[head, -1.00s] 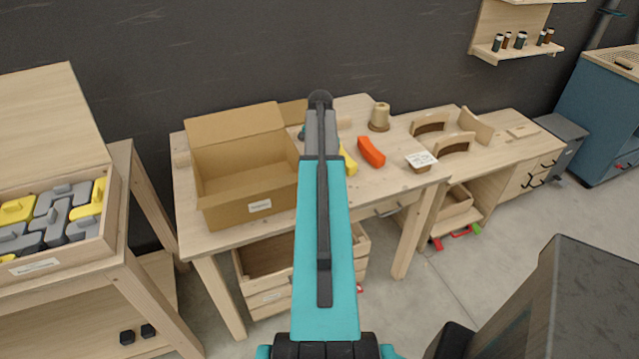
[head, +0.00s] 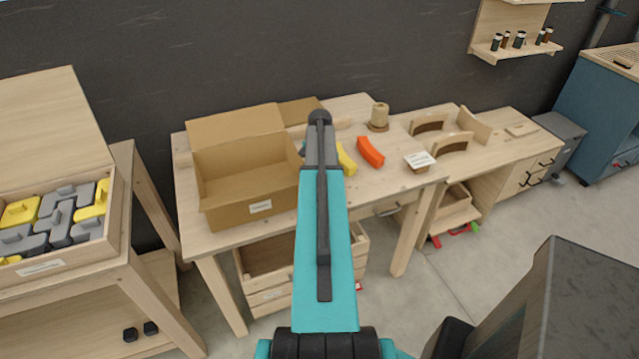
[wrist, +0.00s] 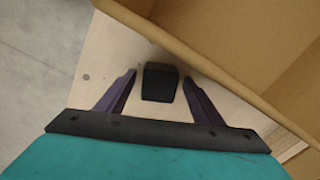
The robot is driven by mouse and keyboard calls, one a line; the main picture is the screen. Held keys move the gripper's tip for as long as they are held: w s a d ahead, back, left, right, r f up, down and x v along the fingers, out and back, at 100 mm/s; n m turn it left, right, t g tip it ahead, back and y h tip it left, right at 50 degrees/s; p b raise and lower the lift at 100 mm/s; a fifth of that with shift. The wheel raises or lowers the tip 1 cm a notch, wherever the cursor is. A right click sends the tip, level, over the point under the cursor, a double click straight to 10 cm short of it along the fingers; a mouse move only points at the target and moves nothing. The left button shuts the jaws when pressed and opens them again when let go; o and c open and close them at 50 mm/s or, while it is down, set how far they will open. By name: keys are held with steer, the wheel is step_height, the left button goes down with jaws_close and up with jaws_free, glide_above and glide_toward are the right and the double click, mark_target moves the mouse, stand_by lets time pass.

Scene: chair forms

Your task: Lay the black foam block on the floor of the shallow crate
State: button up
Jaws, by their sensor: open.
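The black foam block (wrist: 159,82) shows in the wrist view on the pale wooden tabletop, close to the cardboard box. My gripper (wrist: 159,84) is open, with one dark finger on each side of the block and a gap on both sides. I cannot tell how far the fingertips are above the tabletop. In the head view my arm hides the gripper and the block. A low slatted wooden crate (head: 268,295) stands under the table; it may be the shallow crate, and its floor is partly hidden.
The open cardboard box (head: 235,217) stands on the left of the worktable (head: 385,190). A yellow piece (head: 346,160), an orange piece (head: 370,152) and a twine spool (head: 379,115) lie to the right. A bin of grey and yellow pieces (head: 112,220) stands at left.

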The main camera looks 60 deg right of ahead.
stand_by(0.3)
steer(key=c, duration=1.2)
steer(key=shift+r, duration=0.15)
steer(key=shift+r+b, duration=1.5)
steer(key=shift+r, duration=3.4)
